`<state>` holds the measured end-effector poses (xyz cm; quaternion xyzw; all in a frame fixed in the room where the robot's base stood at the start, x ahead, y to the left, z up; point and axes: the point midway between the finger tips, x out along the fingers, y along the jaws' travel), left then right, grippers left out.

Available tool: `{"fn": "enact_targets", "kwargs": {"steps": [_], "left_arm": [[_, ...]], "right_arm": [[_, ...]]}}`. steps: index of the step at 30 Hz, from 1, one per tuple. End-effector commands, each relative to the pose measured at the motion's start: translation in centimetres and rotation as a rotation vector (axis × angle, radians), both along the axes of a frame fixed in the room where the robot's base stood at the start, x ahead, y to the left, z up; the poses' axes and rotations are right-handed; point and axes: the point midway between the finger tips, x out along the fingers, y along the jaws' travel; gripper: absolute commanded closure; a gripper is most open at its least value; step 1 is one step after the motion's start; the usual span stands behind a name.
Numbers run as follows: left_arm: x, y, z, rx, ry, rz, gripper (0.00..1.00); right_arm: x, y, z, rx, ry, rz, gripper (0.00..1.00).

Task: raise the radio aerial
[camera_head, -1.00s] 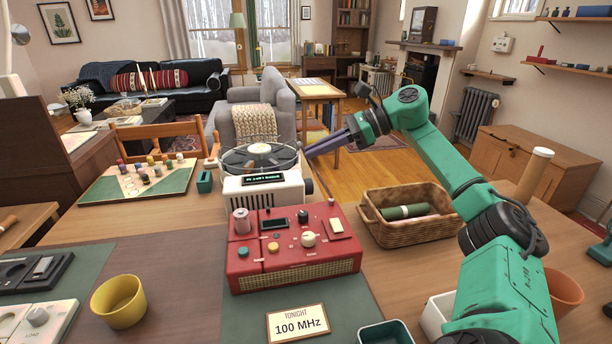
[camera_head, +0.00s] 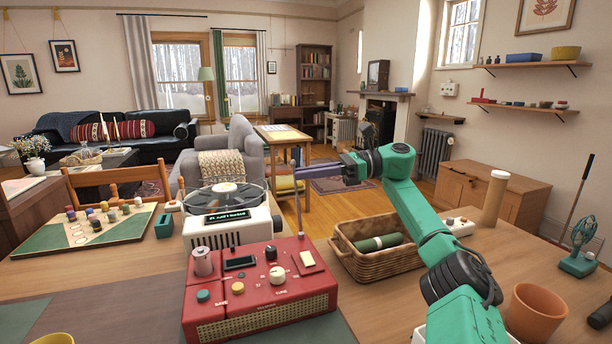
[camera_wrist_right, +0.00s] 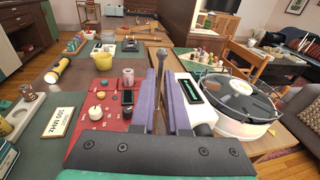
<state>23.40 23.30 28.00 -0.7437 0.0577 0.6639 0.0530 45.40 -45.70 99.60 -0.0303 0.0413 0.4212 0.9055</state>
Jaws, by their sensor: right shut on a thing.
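The red radio (camera_head: 262,312) stands on the table at the lower middle of the head view, with knobs and a small dark display on top. Its thin aerial (camera_head: 298,212) stands roughly upright from the back right of the radio. My right gripper (camera_head: 303,172) reaches in from the right, its purple fingers at the upper part of the aerial. In the right wrist view the grey aerial (camera_wrist_right: 161,64) shows between the two fingers of the right gripper (camera_wrist_right: 163,78), which is shut on it. My left gripper is in neither view.
A white device with a round reel top (camera_head: 232,226) stands close behind the radio. A wicker basket (camera_head: 372,262) with a green roll is at its right. A game board (camera_head: 45,241) lies at the left. A terracotta pot (camera_head: 536,312) stands front right.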

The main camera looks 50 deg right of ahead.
Motion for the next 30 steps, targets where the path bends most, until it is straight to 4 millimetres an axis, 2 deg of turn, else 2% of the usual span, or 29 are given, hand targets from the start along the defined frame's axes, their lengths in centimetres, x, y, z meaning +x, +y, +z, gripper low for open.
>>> {"fn": "enact_targets", "kwargs": {"steps": [4, 6, 7, 19, 24, 30], "left_arm": [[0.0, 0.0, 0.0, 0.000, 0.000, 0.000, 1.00], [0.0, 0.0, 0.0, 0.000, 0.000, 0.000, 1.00], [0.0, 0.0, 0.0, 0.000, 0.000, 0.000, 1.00], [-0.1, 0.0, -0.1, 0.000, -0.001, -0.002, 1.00], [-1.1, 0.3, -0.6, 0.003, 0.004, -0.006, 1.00], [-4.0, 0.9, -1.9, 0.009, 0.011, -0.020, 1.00]], "right_arm": [[0.0, 0.1, -0.1, -0.001, 0.002, 0.002, 1.00], [0.0, 0.1, -0.1, -0.001, 0.002, 0.002, 0.68], [0.0, 0.1, -0.1, -0.001, 0.001, 0.001, 0.57], [-0.3, -0.4, 0.1, -0.001, 0.002, -0.001, 0.56], [-2.0, -2.4, 0.6, 0.000, 0.002, -0.004, 0.56], [-4.1, -4.9, 1.1, 0.000, 0.001, -0.002, 0.56]]}}
